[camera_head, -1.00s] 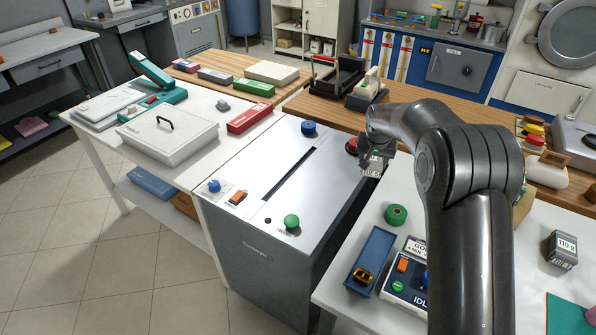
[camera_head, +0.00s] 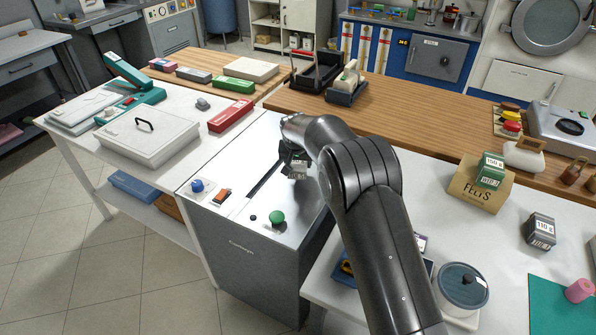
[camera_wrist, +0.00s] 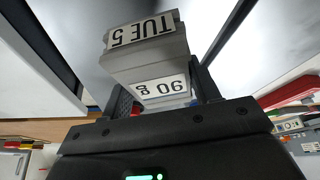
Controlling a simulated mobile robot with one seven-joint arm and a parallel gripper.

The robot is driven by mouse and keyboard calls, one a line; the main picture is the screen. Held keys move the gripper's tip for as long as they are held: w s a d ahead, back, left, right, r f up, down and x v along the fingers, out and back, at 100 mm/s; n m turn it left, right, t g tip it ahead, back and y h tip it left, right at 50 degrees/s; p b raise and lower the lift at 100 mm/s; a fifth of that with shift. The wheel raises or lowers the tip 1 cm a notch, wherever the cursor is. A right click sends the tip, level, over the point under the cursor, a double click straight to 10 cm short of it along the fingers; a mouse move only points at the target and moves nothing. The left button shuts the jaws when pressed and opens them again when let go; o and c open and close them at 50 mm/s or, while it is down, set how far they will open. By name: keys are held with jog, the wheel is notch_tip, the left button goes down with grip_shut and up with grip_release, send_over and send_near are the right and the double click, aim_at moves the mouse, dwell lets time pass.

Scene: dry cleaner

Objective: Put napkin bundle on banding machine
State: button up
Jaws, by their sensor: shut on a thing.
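My gripper (camera_head: 293,158) is shut on a small grey block, apparently the napkin bundle (camera_wrist: 150,48), labelled "TUE 5" and "90 g" in the wrist view. The block sits between both fingers and also shows in the head view (camera_head: 298,170). It is over the steel top of a grey slotted cabinet (camera_head: 240,180), which looks like the banding machine. The block is near the right side of the dark slot (camera_head: 266,182). I cannot tell whether it touches the top. A blue knob (camera_head: 197,186), an orange switch (camera_head: 222,196) and a green button (camera_head: 277,217) are at the machine's front.
A white lidded box (camera_head: 150,138) and a red box (camera_head: 230,115) are on the left table. Blocks marked "150 g" (camera_head: 490,168) and "110 g" (camera_head: 540,231) and a round lidded pot (camera_head: 462,284) are on the right table. My arm hides part of that table.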

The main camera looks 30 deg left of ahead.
jog(key=shift+f, duration=2)
jog(key=shift+f, duration=0.1)
jog(key=o, duration=1)
jog(key=v, duration=1.2)
